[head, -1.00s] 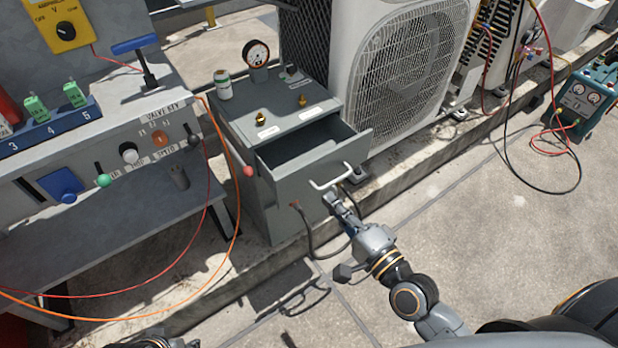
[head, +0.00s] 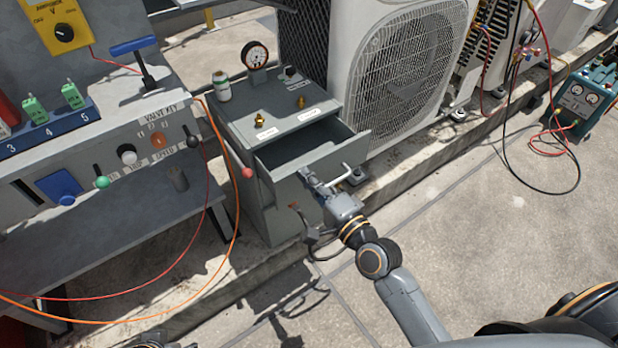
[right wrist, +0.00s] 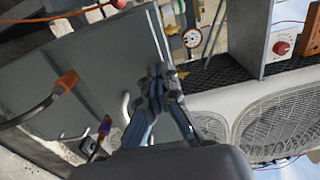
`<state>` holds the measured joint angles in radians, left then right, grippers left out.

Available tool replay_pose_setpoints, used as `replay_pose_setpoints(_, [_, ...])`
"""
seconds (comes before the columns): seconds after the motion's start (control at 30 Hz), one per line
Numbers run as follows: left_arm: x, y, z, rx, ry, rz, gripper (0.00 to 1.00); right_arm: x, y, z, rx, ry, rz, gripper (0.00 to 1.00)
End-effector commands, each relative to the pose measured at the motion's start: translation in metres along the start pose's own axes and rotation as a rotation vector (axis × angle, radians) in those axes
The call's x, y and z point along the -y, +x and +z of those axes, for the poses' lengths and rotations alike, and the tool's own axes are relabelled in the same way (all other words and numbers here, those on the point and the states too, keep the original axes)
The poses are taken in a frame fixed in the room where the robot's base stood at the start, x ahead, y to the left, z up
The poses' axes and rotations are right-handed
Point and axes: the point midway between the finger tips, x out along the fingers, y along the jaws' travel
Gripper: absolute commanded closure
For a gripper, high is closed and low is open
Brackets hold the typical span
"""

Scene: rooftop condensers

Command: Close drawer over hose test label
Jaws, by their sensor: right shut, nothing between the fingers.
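The grey cabinet (head: 275,105) has its top drawer (head: 318,155) pulled open. I see no label inside; the front panel hides part of the interior. Two small pale labels lie on the cabinet top, one on the left (head: 267,134) and one on the right (head: 309,115); their text is too small to read. My left gripper is not visible.
A workbench (head: 100,150) with switches stands left, an orange hose (head: 237,215) hanging between it and the cabinet. A condenser unit (head: 400,70) stands close on the right. Hoses (head: 510,150) and a teal gauge box (head: 585,100) are farther right. The paving in front is mostly open.

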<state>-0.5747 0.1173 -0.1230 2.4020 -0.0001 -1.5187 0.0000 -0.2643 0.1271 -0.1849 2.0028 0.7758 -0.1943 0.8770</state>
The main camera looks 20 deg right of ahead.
Motion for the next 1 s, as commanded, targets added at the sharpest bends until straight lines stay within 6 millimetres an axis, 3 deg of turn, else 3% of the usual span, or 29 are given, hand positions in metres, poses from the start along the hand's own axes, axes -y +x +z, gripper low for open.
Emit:
replay_pose_setpoints(0.17, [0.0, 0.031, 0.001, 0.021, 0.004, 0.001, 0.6, 0.005, 0.03, 0.0, -0.001, 0.001, -0.004, 1.0])
replay_pose_setpoints(0.3, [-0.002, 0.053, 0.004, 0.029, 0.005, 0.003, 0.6, 0.004, 0.067, 0.0, -0.001, 0.001, -0.005, 1.0])
replay_pose_setpoints(0.5, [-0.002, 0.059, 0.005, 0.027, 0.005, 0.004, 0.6, 0.001, 0.101, 0.0, 0.0, 0.001, -0.002, 1.0])
replay_pose_setpoints(1.0, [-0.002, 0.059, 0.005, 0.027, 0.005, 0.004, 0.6, 0.004, 0.108, 0.0, -0.001, -0.001, -0.008, 1.0])
